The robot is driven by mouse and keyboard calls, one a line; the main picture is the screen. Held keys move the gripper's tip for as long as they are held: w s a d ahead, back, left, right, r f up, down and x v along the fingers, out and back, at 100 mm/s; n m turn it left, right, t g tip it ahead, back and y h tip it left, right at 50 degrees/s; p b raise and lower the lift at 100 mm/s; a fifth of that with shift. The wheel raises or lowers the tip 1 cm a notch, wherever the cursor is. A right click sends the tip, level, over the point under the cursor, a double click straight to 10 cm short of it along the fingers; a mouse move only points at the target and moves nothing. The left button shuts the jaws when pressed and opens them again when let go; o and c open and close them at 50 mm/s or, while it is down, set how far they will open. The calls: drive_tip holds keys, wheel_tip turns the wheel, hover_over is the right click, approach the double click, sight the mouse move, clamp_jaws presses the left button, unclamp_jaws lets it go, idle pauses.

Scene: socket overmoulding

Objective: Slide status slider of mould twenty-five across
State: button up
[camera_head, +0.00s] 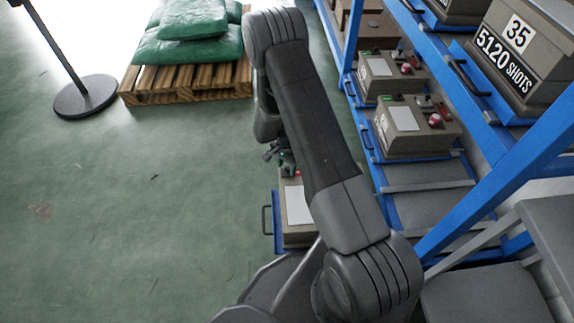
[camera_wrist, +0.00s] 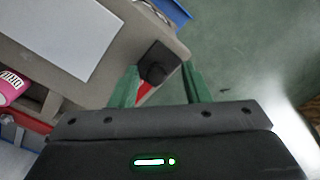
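A grey-beige mould (camera_head: 284,185) sits low on a blue pull-out tray, partly hidden behind my arm in the head view; its number does not show. In the wrist view, the mould (camera_wrist: 135,30) fills the upper left with a blank white label on top. A dark slider knob (camera_wrist: 157,62) stands near its edge, with a red patch (camera_wrist: 145,90) beside it. My gripper (camera_wrist: 160,68) is open, its two green fingers apart on either side of the knob. Whether they touch it I cannot tell. In the head view my gripper (camera_head: 287,163) is at the mould's far end.
A blue rack (camera_head: 440,245) on the right holds more moulds, including one marked 35 (camera_head: 515,55). A tray handle (camera_head: 266,220) sticks out on the left.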

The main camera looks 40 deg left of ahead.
wheel_tip(320, 180, up, 14)
drive_tip(key=p, duration=0.2)
idle(0.4)
drive_tip(key=shift+f, duration=0.1)
wheel_tip(320, 180, down, 14)
drive_tip(key=shift+d+r+b, duration=0.15)
drive_tip(key=shift+b, duration=0.9)
drive_tip(key=shift+w+d+p, duration=0.45)
drive_tip(key=shift+w+d, duration=0.2)
drive_tip(key=shift+w, duration=0.05)
drive_tip(key=shift+w+d, duration=0.3)
drive_tip(key=shift+d, duration=0.1)
drive_tip(key=shift+s+a, duration=0.1)
